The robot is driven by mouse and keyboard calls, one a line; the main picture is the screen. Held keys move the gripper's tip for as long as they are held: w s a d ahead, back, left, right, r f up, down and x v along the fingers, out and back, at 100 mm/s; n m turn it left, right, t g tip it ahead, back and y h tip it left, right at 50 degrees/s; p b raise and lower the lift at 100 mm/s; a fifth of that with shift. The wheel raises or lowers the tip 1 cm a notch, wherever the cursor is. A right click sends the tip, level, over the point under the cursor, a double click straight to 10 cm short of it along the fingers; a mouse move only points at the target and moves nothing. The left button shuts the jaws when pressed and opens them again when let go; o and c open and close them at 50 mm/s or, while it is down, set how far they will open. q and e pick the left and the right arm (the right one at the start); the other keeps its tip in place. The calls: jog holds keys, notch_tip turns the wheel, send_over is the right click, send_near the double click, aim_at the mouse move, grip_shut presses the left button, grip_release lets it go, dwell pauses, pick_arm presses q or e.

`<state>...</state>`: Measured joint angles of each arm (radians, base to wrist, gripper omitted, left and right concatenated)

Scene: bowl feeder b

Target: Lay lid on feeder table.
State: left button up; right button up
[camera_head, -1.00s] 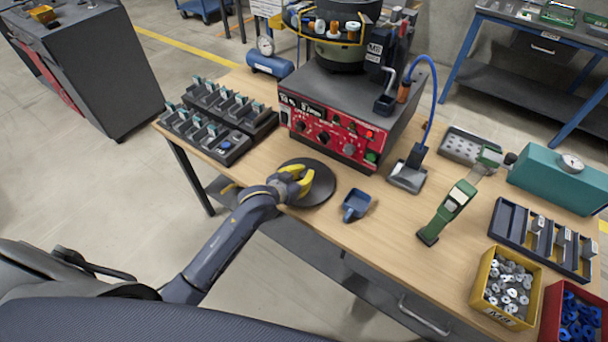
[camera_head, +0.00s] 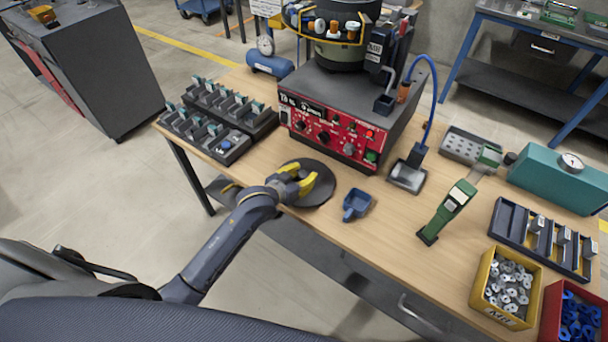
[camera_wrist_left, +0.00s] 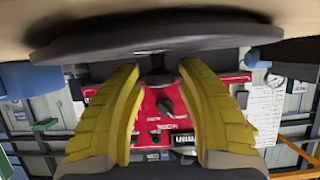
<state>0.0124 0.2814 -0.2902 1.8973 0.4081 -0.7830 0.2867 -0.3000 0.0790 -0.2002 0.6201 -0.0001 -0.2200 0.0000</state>
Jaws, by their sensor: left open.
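The lid is a dark round disc (camera_head: 318,192) lying flat on the wooden feeder table (camera_head: 290,222), in front of the red control panel and near the table's front edge. In the left wrist view the lid (camera_wrist_left: 150,38) spans the top of the picture, seen nearly edge-on, with a small dark knob at its middle. My left gripper (camera_head: 303,182) has yellow fingers and is open over the lid. The left wrist view shows its fingers (camera_wrist_left: 160,75) apart, one on each side of the knob, with a gap between. My right gripper is not in view.
The feeder unit with its red panel (camera_head: 325,132) stands just behind the lid. A blue scoop (camera_head: 357,204) lies to the lid's right. Dark sorting racks (camera_head: 205,133) stand to the left. A green tool (camera_head: 447,212) and yellow bin (camera_head: 507,288) are further right.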

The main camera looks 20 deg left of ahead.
pick_arm(q)
jog(key=v, duration=1.1)
jog(key=shift+s+a+r, duration=0.15)
jog(key=shift+s, duration=0.1)
